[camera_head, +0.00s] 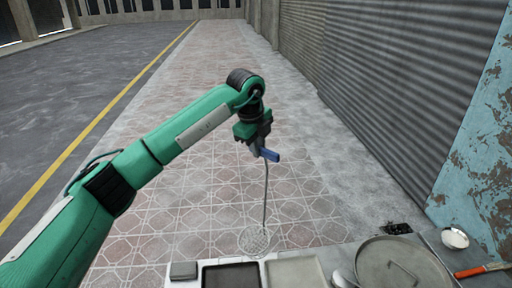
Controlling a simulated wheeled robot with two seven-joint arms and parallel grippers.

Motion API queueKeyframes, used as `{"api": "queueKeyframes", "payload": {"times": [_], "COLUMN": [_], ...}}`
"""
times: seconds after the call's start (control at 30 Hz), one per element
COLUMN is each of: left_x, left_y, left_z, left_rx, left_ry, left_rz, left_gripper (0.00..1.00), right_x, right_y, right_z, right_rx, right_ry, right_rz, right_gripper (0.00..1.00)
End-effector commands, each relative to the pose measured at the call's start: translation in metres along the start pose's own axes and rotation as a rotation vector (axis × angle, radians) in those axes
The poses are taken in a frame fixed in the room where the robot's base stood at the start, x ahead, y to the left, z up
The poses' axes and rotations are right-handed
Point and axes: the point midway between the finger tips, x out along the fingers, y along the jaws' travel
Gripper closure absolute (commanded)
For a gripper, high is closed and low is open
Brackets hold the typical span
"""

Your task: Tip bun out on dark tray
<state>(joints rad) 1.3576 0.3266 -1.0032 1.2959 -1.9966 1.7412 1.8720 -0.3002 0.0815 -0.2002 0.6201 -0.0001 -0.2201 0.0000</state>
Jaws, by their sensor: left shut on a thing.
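My left gripper (257,146) is shut on the blue handle of a long wire skimmer (265,195). The skimmer hangs steeply down, and its round mesh head (254,240) is at the table's far edge, just above the dark tray (230,276) in the picture. I cannot tell whether the head touches anything. No bun shows clearly in the mesh, and none shows on the visible part of the tray. The tray's near part is cut off by the picture's bottom edge. My right gripper is not in view.
A light tray (296,273) lies right of the dark one, and a small grey block (183,270) lies left. A large round lid or pan (400,268), a small white bowl (455,238) and a red-handled tool (482,270) are further right. Beyond is open pavement.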

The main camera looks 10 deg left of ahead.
Motion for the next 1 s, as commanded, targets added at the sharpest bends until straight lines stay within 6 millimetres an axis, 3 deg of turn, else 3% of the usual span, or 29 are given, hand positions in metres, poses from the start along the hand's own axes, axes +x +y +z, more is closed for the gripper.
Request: {"api": "queueKeyframes", "payload": {"times": [0.27, 1.0], "left_x": [0.001, 0.026], "left_y": [-0.003, -0.049], "left_z": [0.0, -0.001], "left_rx": [0.0, -0.002], "left_ry": [0.0, -0.001], "left_rz": [0.007, 0.155], "left_gripper": [1.0, 1.0], "right_x": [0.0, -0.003], "right_y": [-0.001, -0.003], "right_z": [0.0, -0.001], "right_rx": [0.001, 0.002], "right_ry": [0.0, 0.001], "right_rz": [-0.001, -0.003], "right_gripper": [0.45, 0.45]}}
